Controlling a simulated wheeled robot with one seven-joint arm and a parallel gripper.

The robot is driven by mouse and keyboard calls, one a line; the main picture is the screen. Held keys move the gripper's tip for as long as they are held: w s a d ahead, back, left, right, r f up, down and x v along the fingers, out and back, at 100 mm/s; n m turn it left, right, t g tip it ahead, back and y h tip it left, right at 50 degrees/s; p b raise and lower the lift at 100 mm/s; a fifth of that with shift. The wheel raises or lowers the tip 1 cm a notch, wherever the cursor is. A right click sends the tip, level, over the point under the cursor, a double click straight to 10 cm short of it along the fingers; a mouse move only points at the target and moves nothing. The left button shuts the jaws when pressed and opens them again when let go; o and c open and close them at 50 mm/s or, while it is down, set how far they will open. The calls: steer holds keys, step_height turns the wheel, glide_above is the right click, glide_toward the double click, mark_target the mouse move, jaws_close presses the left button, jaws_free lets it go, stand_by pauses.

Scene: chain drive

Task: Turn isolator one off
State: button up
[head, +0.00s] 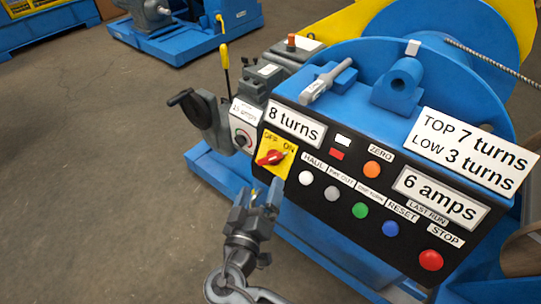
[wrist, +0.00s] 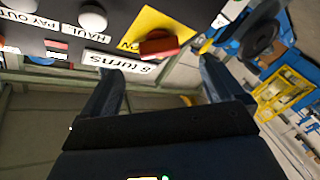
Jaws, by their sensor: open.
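A red rotary switch (head: 270,157) sits on a yellow plate (head: 266,171) marked OFF and ON, at the left end of the black control panel. Its handle lies nearly level, one end toward the ON side. I see no label reading isolator one. My gripper (head: 264,190) is open and empty, just below and in front of the plate. In the wrist view, the red switch (wrist: 158,45) shows beyond and between my two spread fingertips (wrist: 158,68), not touching them.
Push buttons, including a white one (head: 306,178) and a red stop button (head: 431,260), line the panel to the right. A grey box with another small knob (head: 243,138) and a black-handled crank (head: 190,100) stand left. Open floor (head: 90,190) lies farther left.

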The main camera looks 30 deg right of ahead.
mark_target(270, 159)
steer(key=x, duration=0.8)
steer(key=shift+a+r+p, duration=0.1)
steer(key=shift+r+p, duration=0.1)
steer(key=shift+p, duration=0.2)
steer(key=shift+c, duration=0.3)
steer(key=c, duration=1)
